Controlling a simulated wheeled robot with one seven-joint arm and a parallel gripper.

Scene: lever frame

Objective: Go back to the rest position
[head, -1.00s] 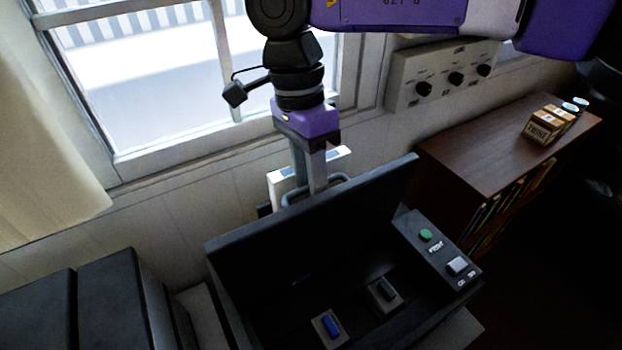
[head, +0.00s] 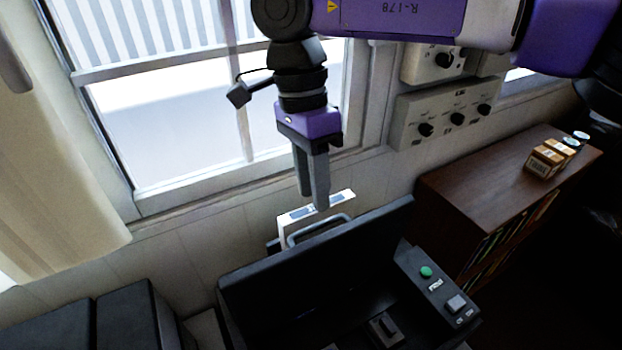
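My gripper (head: 313,199) hangs fingers down in front of the window wall, in the upper middle of the head view. A white piece with a dark label (head: 316,207) shows behind the handle.
The box's side panel has a green button (head: 426,272) and a light switch (head: 456,303). Knob panels (head: 446,112) are on the wall. A brown bookcase (head: 478,177) with small boxes (head: 545,163) is at right. Dark cases (head: 125,315) stand lower left.

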